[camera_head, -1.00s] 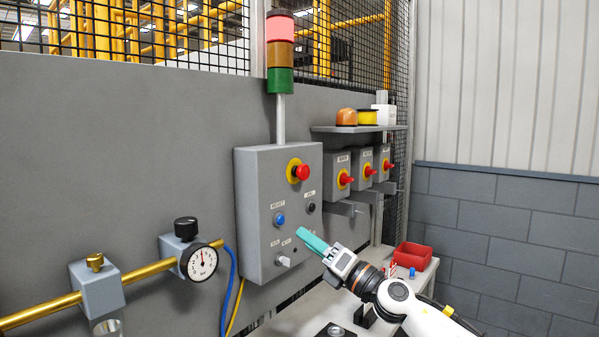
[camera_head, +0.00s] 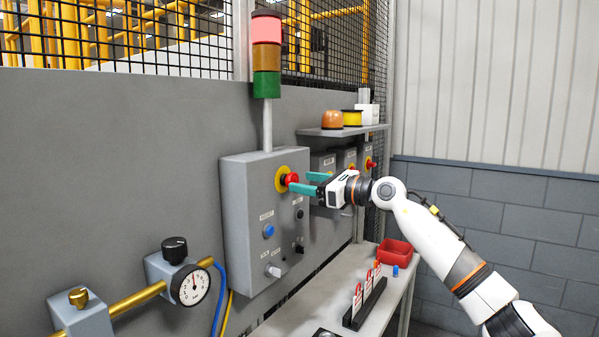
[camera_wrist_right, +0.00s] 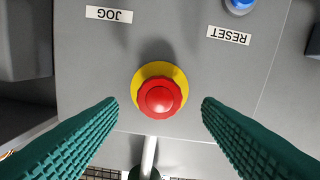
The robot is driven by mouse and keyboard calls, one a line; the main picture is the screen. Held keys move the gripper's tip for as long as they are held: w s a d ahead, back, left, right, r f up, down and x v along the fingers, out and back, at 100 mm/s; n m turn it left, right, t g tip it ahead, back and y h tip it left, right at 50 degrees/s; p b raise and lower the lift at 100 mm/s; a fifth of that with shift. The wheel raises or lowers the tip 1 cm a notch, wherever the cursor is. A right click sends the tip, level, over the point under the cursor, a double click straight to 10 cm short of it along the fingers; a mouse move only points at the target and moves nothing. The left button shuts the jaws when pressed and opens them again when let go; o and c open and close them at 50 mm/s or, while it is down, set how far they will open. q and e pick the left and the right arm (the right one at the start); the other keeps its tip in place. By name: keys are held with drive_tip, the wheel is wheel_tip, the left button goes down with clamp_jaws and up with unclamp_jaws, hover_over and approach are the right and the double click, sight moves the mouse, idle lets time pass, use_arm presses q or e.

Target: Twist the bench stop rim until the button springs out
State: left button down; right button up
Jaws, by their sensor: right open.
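The bench stop is a red mushroom button (camera_head: 292,179) on a yellow ring (camera_head: 281,178), on the front of a grey control box (camera_head: 250,200). In the right wrist view the red button (camera_wrist_right: 160,98) sits centred between two teal fingers, with the yellow ring (camera_wrist_right: 160,72) around it. My right gripper (camera_head: 300,183) is open, its fingers pointing at the button from the right. In the wrist view the fingers are apart from the button on both sides. I cannot tell how far in the button is pressed. My left gripper is not in view.
A signal tower (camera_head: 267,60) shows a lit red top. Red-handled switch boxes stand right, under a shelf (camera_head: 340,131). Below is a bench with a red bin (camera_head: 395,251).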

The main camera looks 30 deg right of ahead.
drive_tip(key=shift+p+x, duration=0.3)
drive_tip(key=shift+x, duration=1)
drive_tip(key=c, duration=1)
